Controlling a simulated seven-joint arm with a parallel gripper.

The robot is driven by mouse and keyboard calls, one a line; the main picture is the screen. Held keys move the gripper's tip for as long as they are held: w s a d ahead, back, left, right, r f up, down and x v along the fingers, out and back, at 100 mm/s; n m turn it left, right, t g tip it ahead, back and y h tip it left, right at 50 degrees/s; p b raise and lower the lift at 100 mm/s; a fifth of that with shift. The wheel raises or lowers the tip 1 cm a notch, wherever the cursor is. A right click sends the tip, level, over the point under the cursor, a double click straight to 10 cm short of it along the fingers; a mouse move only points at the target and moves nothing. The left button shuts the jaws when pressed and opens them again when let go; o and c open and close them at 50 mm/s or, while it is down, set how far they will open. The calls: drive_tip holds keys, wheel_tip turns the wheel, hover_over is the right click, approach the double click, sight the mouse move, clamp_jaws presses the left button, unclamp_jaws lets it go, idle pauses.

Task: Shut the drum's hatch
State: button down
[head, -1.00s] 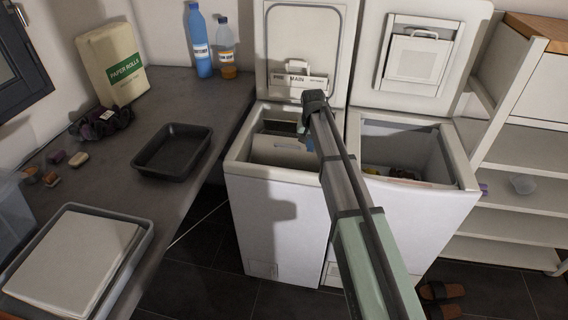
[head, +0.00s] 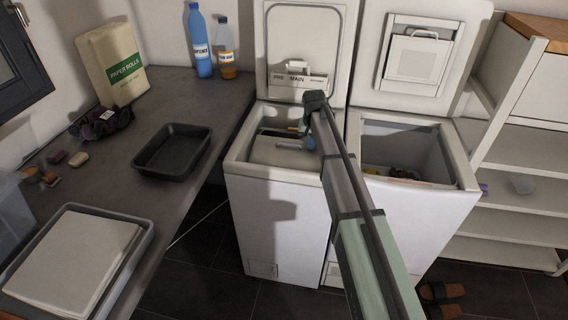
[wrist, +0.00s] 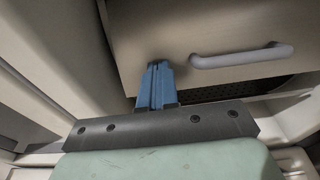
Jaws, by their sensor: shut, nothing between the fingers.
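The left toploader (head: 276,205) stands with its lid (head: 306,40) raised. Inside its opening is the drum's hatch (head: 277,152), a pale panel with a dark gap beyond it. In the wrist view the hatch (wrist: 205,25) is a beige panel with a grey bar handle (wrist: 240,57), and a dark perforated surface shows below it. My gripper (head: 305,130) reaches into the left machine's opening. Its blue fingers (wrist: 157,70) are shut and empty, left of the handle and close to the panel. I cannot tell whether they touch it.
The right toploader (head: 412,225) stands beside it, lid (head: 424,55) up, with items inside. An open shelf (head: 520,200) stands at the right.

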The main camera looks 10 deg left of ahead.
drive_tip(key=shift+f, duration=0.1)
drive_tip(key=shift+w+f, duration=1.2)
drive_tip(key=shift+f, duration=0.25)
drive_tip(key=shift+r, duration=5.05)
